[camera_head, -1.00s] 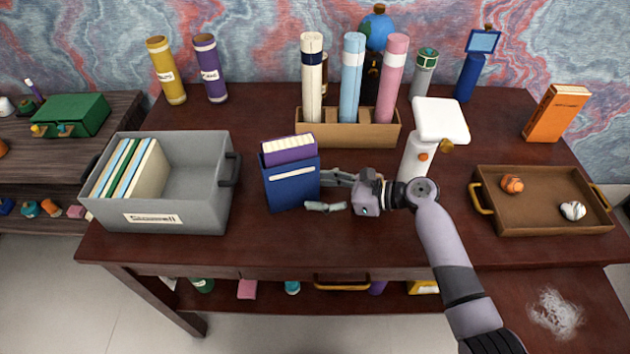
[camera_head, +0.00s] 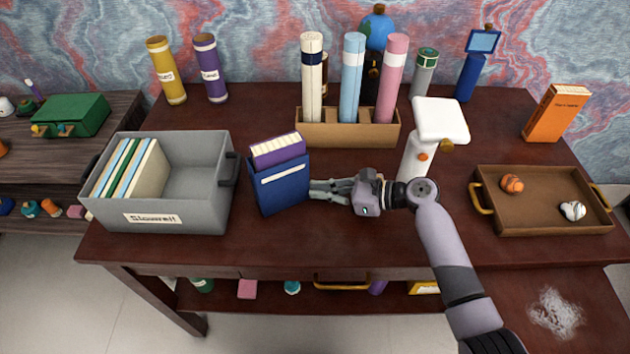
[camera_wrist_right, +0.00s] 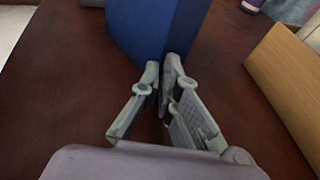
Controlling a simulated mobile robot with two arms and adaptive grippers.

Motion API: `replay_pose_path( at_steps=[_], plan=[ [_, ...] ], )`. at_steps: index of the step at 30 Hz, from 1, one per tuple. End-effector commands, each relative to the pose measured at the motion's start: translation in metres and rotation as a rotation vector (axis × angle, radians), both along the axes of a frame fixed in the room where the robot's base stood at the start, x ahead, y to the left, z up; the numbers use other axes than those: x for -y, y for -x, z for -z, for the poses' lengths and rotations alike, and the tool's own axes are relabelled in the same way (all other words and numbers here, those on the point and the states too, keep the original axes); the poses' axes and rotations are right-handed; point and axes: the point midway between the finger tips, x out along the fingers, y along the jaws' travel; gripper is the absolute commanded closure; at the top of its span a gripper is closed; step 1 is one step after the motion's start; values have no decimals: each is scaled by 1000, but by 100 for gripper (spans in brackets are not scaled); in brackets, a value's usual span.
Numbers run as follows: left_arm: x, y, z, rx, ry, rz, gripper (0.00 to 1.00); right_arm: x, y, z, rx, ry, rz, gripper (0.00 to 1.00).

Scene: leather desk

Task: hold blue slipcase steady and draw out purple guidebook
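The blue slipcase (camera_head: 284,187) stands on the desk, turned and leaning a little to the left. The purple guidebook (camera_head: 277,151) sits inside it, with its top and pale page edges showing above the rim. My right gripper (camera_head: 311,190) is at the slipcase's right edge in the head view. Its fingers are drawn together, with tips almost meeting. In the right wrist view the fingertips (camera_wrist_right: 160,68) are at the near lower corner of the slipcase (camera_wrist_right: 150,25), and nothing clearly shows gripped between them. My left gripper is out of view.
A grey bin (camera_head: 200,190) with several thin books stands close to the left of the slipcase. A wooden holder (camera_head: 350,133) with rolled tubes is behind. A white-topped bottle (camera_head: 415,158) stands behind my right arm, and a brown tray (camera_head: 540,218) lies at right. The desk in front is clear.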

Motion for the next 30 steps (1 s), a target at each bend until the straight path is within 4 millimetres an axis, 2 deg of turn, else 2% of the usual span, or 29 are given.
replay_pose_path(
  at_steps=[7,30],
  plan=[
    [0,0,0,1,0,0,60,0,0,0,0,0,-1,99],
    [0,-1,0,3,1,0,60,0,0,0,0,-1,0,48]
  ],
)
